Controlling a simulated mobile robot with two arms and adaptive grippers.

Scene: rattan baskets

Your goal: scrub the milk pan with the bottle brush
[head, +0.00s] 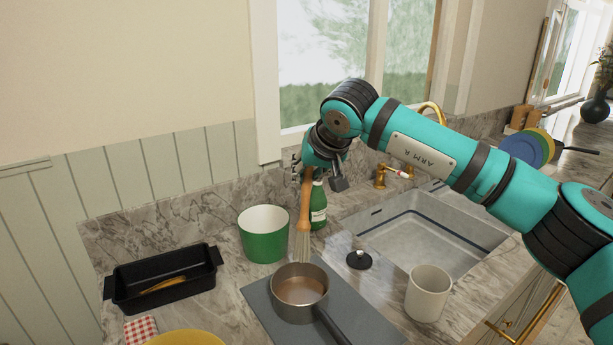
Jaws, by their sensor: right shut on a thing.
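The milk pan (288,297) is a small dark metal saucepan with brownish contents or bottom. It stands upright on a grey mat, its dark handle pointing to the lower right. My right gripper (303,170) is shut on the bottle brush (306,205), near the top of its orange-brown wooden handle. The brush hangs almost upright with its pale bristles down. The bristle tips are at the pan's far rim in the picture; I cannot tell whether they touch it. The gripper's fingers are small and partly hidden by the wrist. My left gripper is not in view.
A green pot (264,240) and a green bottle (318,212) stand behind the pan. A black dish (133,294) is at left.

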